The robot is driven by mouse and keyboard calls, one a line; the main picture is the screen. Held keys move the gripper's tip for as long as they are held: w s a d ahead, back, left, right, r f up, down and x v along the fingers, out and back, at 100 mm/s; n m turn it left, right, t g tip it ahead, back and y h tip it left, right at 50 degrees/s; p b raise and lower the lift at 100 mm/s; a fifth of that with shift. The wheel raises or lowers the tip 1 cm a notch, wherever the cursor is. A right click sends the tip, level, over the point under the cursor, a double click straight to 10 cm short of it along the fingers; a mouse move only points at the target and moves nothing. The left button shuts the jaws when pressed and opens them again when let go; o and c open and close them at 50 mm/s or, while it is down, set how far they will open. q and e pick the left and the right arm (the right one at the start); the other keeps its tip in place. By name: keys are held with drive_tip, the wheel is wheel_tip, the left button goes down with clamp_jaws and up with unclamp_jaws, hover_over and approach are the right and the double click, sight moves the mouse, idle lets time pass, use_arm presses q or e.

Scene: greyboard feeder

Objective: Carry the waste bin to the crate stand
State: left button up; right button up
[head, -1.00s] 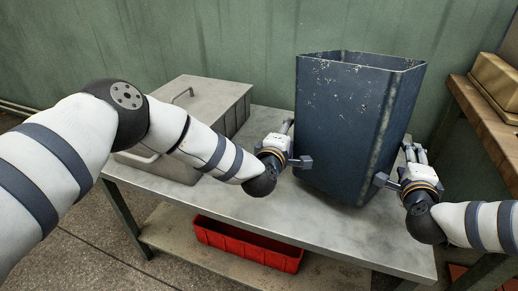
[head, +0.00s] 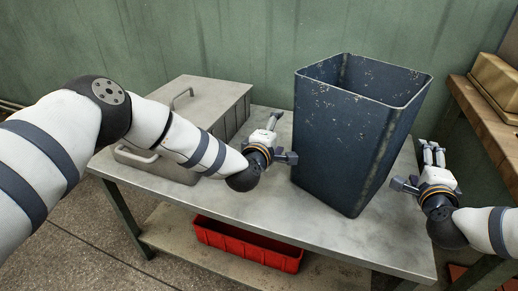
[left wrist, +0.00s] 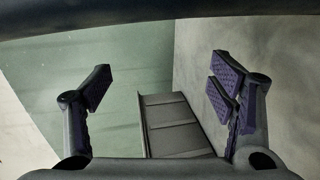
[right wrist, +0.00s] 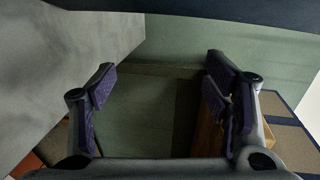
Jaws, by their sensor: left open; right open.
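The waste bin (head: 345,145) is a dark blue, scuffed, open-topped box standing on the right part of the grey metal table (head: 270,205). Its dark edge crosses the top of the right wrist view (right wrist: 220,10). My left gripper (head: 281,138) is open and empty at the bin's left side. One finger shows right by the bin wall, and I cannot tell whether it touches. My right gripper (head: 415,166) is open and empty, just off the bin's right side. I cannot tell for certain which piece of furniture is the crate stand.
A grey lidded metal case (head: 185,115) with handles stands on the table's left. A red crate (head: 245,243) is on the lower shelf. A wooden bench (head: 480,115) with a tan box (head: 497,80) is at the right. A green wall (head: 240,45) is close behind the table.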

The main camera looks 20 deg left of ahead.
use_arm(q)
drive_tip(key=shift+s, duration=0.1)
drive_tip(key=s+r, duration=0.2)
drive_tip(key=s, duration=0.9)
drive_tip(key=shift+s+r, duration=0.15)
drive_tip(key=shift+s, duration=0.15)
use_arm(e)
drive_tip(key=s+r, duration=0.2)
drive_tip(key=s, duration=1)
drive_tip(key=shift+r, duration=0.2)
drive_tip(key=shift+w, duration=0.1)
